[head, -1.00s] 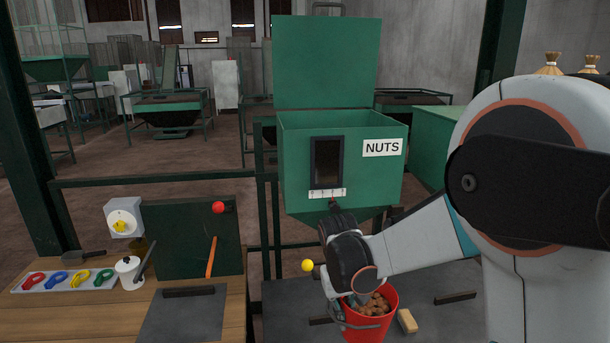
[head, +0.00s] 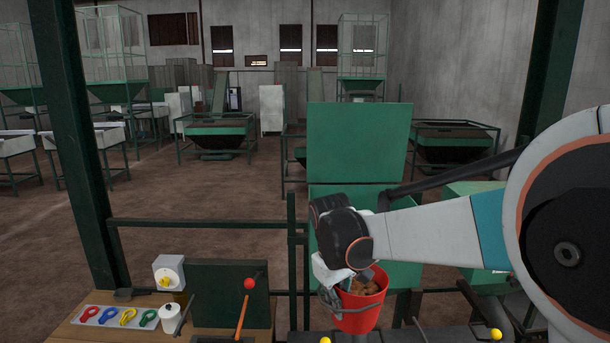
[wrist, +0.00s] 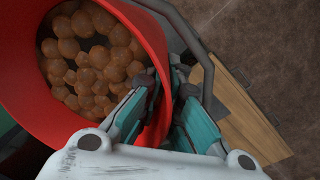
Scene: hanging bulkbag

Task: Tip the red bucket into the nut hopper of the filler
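The red bucket (head: 362,306) holds brown nuts and hangs from my gripper (head: 340,280), roughly upright, raised off the bench. In the wrist view the fingers of my gripper (wrist: 160,115) are closed on either side of the wall of the red bucket (wrist: 25,75), and the brown nuts (wrist: 92,55) lie inside it. The green nut hopper (head: 400,255) stands behind the bucket with its lid (head: 358,143) standing open. My arm and the bucket hide most of the hopper's front, and its opening cannot be seen clearly.
A green rail (head: 200,224) runs across behind the bench. A dark green post (head: 88,170) stands at left.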

